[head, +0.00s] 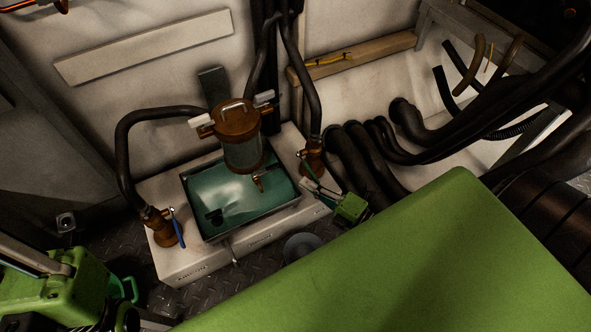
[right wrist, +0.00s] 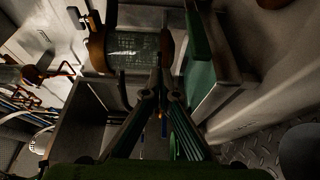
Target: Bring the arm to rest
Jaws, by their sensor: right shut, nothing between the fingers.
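My right gripper (head: 312,184) is over the right end of the pale chiller box (head: 165,263), beside the brown valve fitting (head: 314,152). In the right wrist view its two fingers (right wrist: 160,82) come together at the tips, shut and empty. Green parts of my left arm (head: 55,290) show at the lower left; no left gripper fingers can be made out. The large green surface at the lower right is my own arm.
A teal-lined tray (head: 205,236) is set in the box, with a brown-and-glass canister (head: 241,138) above it. A black hose (head: 124,140) and a blue-handled valve (head: 179,233) are at left. Thick dark hoses (head: 372,152) crowd the right. A grey round vessel (head: 302,245) stands on the floor.

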